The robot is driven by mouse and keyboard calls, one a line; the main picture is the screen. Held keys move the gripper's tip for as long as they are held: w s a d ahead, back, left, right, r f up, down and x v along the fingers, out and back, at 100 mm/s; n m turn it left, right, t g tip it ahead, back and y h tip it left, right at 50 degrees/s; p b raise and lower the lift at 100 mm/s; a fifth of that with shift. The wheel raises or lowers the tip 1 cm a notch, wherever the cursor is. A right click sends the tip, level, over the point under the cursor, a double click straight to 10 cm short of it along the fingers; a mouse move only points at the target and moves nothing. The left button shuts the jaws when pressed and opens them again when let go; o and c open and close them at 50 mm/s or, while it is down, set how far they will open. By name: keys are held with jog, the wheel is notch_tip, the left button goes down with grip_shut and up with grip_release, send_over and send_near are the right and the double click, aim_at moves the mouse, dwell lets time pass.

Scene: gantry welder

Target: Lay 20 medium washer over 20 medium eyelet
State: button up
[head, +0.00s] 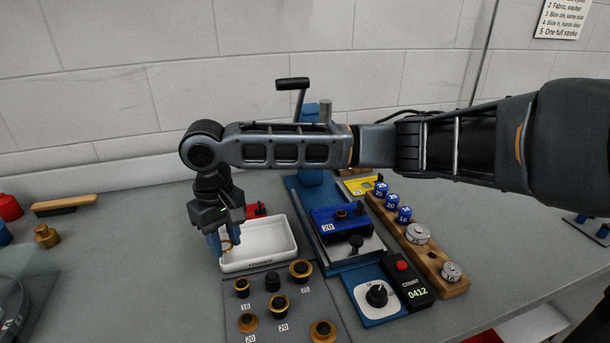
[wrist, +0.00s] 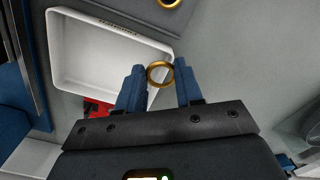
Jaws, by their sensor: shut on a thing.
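My gripper (head: 226,243) has blue fingers shut on a brass ring-shaped washer (head: 233,244). It holds the washer at the left end of the white tray (head: 291,252). In the wrist view, the washer (wrist: 160,65) is pinched at its sides between the fingertips, and its open hole shows. The washer's size number cannot be read. A blue block (head: 325,217) marked 20 sits on the press base to the right, with a small brass piece (head: 341,214) on top that looks like the eyelet. My gripper is well to the left of that block.
A grey mat (head: 262,320) in front of the tray bears several brass and dark parts by number labels. A wooden rack (head: 455,287) holds blue dies and metal pieces. A counter box (head: 405,284) stands beside it. The press handle (head: 293,85) rises behind my arm.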

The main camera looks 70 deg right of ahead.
jog(key=s+d+r+p, duration=0.1)
jog(key=s+d+r, duration=0.3)
jog(key=s+d, duration=0.55)
send_near(344, 220)
jog(key=shift+w+d+f+m+p, duration=0.1)
jog(key=shift+d+f+m+p, duration=0.05)
jog(key=shift+m+p, duration=0.2)
jog(key=shift+f+b, duration=2.25)
jog(key=shift+f, duration=0.45)
jog(key=shift+f+b, duration=0.3)
jog(key=shift+f, duration=0.3)
jog(key=o, duration=1.1)
jog(key=shift+c, duration=0.2)
